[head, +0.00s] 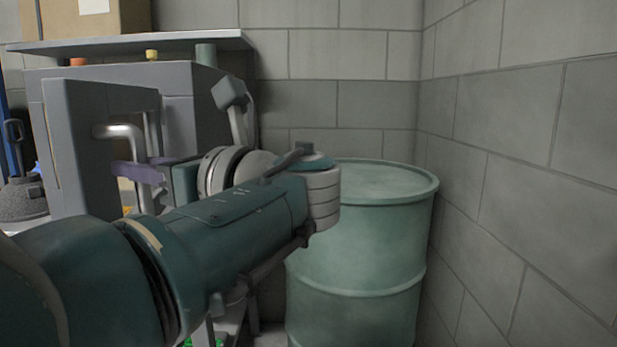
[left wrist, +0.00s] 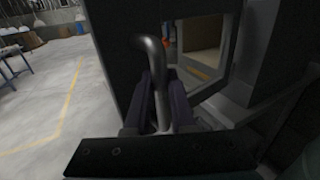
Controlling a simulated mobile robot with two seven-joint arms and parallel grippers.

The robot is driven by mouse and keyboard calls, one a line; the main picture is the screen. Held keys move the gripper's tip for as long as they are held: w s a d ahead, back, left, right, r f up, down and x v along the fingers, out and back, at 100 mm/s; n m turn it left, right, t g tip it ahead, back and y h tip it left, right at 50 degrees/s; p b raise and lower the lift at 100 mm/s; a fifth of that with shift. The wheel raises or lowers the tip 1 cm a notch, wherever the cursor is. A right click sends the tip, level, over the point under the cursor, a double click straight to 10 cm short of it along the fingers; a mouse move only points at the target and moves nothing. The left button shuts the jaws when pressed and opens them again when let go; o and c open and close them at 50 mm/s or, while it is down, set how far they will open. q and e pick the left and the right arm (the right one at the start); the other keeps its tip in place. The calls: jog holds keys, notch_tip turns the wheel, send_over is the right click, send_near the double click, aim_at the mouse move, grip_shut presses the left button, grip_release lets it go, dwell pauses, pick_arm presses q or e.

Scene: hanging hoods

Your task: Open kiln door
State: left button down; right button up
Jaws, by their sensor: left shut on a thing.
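The grey kiln (head: 180,85) stands at the left in the head view. Its door (head: 75,150) stands out from the body, swung at least partly open. A pale bent-bar handle (head: 122,131) is on the door. My left gripper (head: 140,172), with purple fingers, is shut on the handle's lower, upright part. In the left wrist view, the fingers of my left gripper (left wrist: 162,90) flank the handle (left wrist: 150,52). My right gripper is in neither view.
A green drum (head: 365,265) stands right of the kiln, close beside or behind my left forearm in the picture. Block walls (head: 530,150) close the corner. A cardboard box (head: 105,18) sits above the kiln. Open floor (left wrist: 40,110) with a yellow line shows in the left wrist view.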

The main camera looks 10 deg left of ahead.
pick_arm(q)
jog(key=shift+f, duration=0.25)
jog(key=c, duration=1.1)
grip_release()
jog(key=shift+a, duration=0.1)
jog(key=shift+o, duration=0.6)
jog(key=shift+w+r, duration=0.1)
jog(key=shift+w, duration=0.05)
jog(key=shift+o, duration=1.1)
jog(key=shift+r, duration=0.1)
